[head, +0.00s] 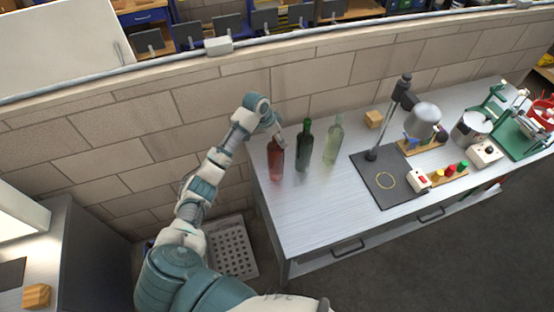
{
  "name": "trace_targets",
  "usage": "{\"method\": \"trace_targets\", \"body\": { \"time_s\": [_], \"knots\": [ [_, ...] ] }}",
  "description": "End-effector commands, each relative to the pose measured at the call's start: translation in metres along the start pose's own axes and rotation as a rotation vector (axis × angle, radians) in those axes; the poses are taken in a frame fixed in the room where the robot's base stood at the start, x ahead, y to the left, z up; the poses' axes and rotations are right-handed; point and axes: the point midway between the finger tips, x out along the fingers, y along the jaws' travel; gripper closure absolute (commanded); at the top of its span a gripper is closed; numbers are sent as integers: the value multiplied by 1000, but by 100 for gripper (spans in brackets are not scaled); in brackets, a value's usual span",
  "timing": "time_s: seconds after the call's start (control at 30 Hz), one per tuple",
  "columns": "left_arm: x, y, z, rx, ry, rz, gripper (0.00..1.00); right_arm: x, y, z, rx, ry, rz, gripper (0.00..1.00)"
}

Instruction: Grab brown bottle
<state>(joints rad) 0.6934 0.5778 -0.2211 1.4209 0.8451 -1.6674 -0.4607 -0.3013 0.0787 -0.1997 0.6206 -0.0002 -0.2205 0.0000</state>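A reddish-brown bottle (275,160) stands upright near the left end of the grey workbench (315,210). A dark green bottle (304,146) and a pale clear-green bottle (333,142) stand to its right in a row. My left arm reaches up from the bottom left, and its gripper (279,138) points down at the neck of the reddish-brown bottle. The gripper overlaps the bottle's top in this view. I cannot tell whether its fingers touch the neck or are closed on it. My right gripper is not in view.
A dark mat (388,188) with a stand and lamp-like head lies right of the bottles. A small wooden block (374,119) sits near the brick wall (150,120) behind. Bench equipment fills the far right. A perforated crate (232,250) is on the floor left of the bench.

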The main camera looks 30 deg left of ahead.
Motion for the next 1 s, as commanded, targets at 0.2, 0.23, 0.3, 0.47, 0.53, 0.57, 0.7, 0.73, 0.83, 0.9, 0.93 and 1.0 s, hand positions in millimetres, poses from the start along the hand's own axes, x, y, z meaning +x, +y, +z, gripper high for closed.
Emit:
{"method": "trace_targets", "body": {
  "time_s": [0.2,0.23,0.3,0.47,0.53,0.57,0.7,0.73,0.83,0.9,0.93,1.0],
  "knots": [
    [0,0,0,0,0,0,77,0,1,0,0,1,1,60],
    [0,0,0,0,0,0,84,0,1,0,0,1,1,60],
    [0,0,0,0,-1,0,100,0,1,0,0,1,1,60],
    [-2,0,-2,1,3,-4,100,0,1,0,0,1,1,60],
    [-2,0,-2,1,3,-4,100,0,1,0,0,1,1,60],
    [-2,0,-2,1,3,-4,100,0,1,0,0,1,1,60],
    [-2,0,-2,1,4,-3,100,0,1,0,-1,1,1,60],
    [-2,0,-2,1,4,-2,100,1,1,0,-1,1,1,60],
    [-5,0,-3,1,5,-3,100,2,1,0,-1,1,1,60],
    [-9,-1,-4,2,7,-4,100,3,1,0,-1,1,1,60],
    [-11,-1,-5,3,7,-4,100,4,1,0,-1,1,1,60],
    [-15,0,-6,3,7,-4,100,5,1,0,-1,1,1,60]
  ]
}}
